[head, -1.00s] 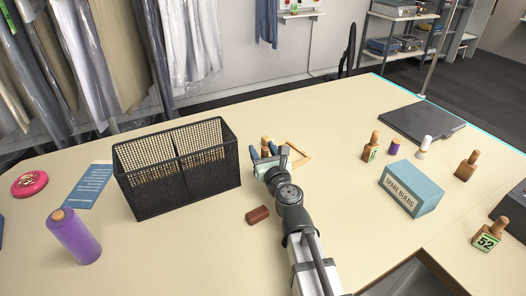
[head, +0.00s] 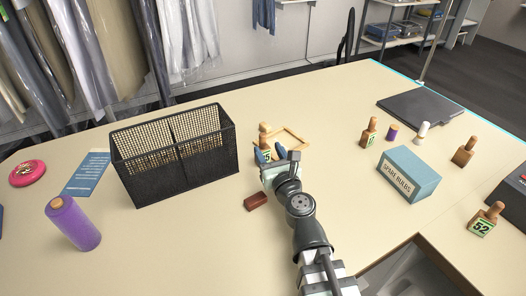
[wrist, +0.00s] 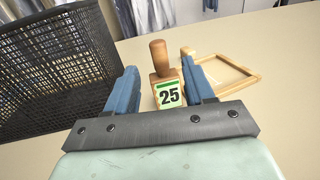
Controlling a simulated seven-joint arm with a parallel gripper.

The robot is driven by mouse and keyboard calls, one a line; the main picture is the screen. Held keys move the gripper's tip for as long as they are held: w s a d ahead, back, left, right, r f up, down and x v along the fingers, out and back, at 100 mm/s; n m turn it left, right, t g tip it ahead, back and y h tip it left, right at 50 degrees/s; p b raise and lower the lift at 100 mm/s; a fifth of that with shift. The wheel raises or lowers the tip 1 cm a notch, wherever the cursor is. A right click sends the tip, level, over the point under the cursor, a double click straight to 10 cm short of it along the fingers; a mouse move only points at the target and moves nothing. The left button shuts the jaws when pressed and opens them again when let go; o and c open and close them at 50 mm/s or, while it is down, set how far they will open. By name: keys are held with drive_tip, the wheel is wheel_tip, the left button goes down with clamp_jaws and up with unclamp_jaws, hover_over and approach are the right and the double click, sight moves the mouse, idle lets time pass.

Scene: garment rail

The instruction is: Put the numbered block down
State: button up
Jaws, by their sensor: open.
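A wooden numbered block (wrist: 168,92) with a turned handle stands upright on the table, its label reading 25 in the wrist view. In the head view the block (head: 264,143) stands just right of the black mesh basket, partly hidden by my gripper. My gripper (head: 268,157) is open, its two blue fingers on either side of the block's near side. In the wrist view my gripper (wrist: 163,92) shows a gap between its left finger and the block; the right finger is close to it, and I cannot tell whether they touch.
The mesh basket (head: 175,170) stands close on the left. A wooden frame (head: 296,137) lies just behind and right of the block. A dark red piece (head: 256,201) lies in front. A blue box (head: 408,175) and other numbered blocks (head: 485,219) stand farther right.

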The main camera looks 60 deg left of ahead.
sight(264, 142)
drive_tip(key=shift+a+r, duration=0.1)
drive_tip(key=shift+a, duration=0.1)
drive_tip(key=shift+w+a, duration=0.2)
drive_tip(key=shift+a, duration=1)
drive_tip(key=shift+w+a, duration=0.25)
drive_tip(key=shift+a, duration=1)
drive_tip(key=shift+w+a, duration=0.2)
drive_tip(key=shift+a, duration=1)
clamp_jaws()
